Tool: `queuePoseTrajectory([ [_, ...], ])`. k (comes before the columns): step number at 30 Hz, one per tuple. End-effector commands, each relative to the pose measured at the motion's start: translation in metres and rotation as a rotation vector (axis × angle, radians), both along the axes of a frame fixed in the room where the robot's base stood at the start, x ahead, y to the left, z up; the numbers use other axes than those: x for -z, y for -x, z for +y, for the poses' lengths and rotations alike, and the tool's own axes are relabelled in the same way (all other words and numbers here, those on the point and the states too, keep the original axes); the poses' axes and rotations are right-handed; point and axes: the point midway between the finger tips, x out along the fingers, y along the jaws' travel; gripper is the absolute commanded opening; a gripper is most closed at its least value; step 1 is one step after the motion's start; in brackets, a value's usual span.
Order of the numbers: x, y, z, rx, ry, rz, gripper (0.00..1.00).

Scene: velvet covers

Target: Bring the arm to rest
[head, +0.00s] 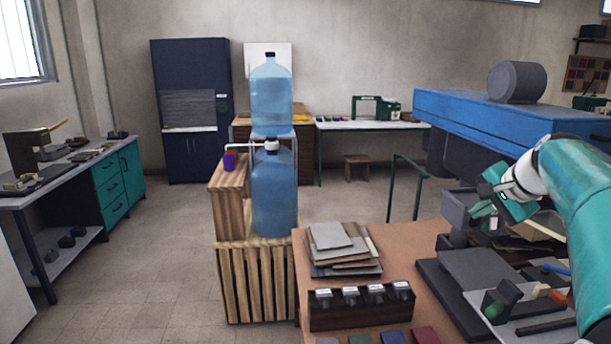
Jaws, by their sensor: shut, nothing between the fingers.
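My arm, teal and white, reaches in from the right edge in the head view and hangs over the right part of the brown workbench (318,304). My gripper (489,213) is at its end, small in the picture, beside a grey machine part (458,212) on the bench. It is shut and holds nothing. I cannot tell whether it touches the grey part.
A stack of flat sheets (340,245) and a dark rack (360,308) stand on the bench. Floor at left is clear.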

Motion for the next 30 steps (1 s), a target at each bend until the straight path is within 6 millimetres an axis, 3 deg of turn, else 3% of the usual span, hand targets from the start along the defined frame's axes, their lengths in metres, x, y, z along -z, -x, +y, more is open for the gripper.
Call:
queuePoseTrajectory([
  [1, 0.001, 0.013, 0.031, -0.059, 0.038, 0.013, 0.00],
  [6, 0.019, 0.060, 0.110, -0.249, 0.180, 0.061, 0.00],
  [15, 0.079, 0.166, 0.214, -0.608, 0.459, 0.118, 0.00],
  [22, 0.135, 0.237, 0.250, -0.847, 0.665, 0.136, 0.00],
  [25, 0.149, 0.252, 0.254, -0.900, 0.711, 0.139, 0.00],
  [30, 0.154, 0.257, 0.255, -0.922, 0.732, 0.142, 0.00],
])
